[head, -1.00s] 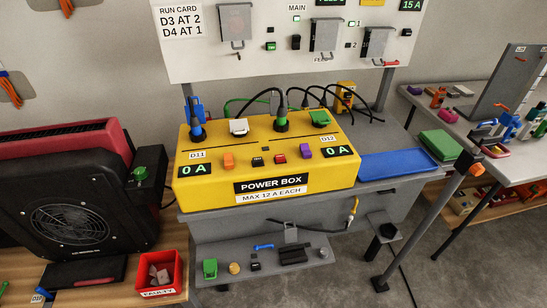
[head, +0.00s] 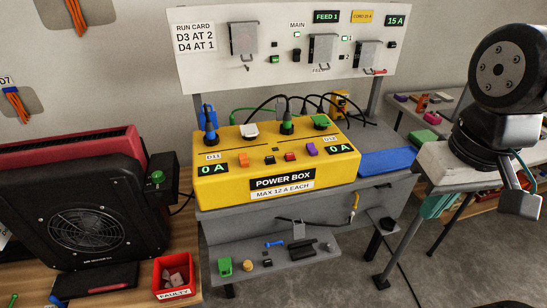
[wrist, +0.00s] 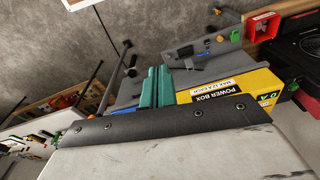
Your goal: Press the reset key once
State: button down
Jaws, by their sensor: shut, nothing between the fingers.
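The yellow power box (head: 272,168) stands on the grey bench, with both of its displays reading 0 A. On its front are an orange key (head: 244,160), a red key (head: 290,157), a purple key (head: 312,149) and small black keys. I cannot read a reset label on any key. My gripper (head: 437,205), with teal fingers, hangs to the right of the box, apart from it and in front of the blue tray's right side. In the wrist view the teal fingers (wrist: 157,88) are together and empty, with the power box (wrist: 215,112) beyond them.
A white panel (head: 213,72) with displays and covered switches stands behind the box. Cables arch from plugs on the box top. A blue tray (head: 388,163) lies right of the box. A black fan (head: 85,225) and a red FAULTY bin (head: 174,277) are at left.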

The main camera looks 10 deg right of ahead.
jog(key=w+m+t, duration=0.2)
jog(key=w, duration=1)
jog(key=w+a+f+m+t, duration=0.1)
jog(key=w+a+t, duration=0.1)
jog(key=w+a, duration=0.3)
jog(key=w+a+f+m+t+y, duration=0.1)
jog(key=w+a, duration=0.3)
jog(key=w, duration=0.7)
jog(key=w+a+f+m+t+y, duration=0.1)
jog(key=w+a+f+m+t, duration=0.1)
jog(key=w+a, duration=0.3)
jog(key=w+f, duration=0.1)
jog(key=w, duration=0.2)
jog(key=shift+a+t, duration=0.3)
jog(key=shift+f, duration=0.15)
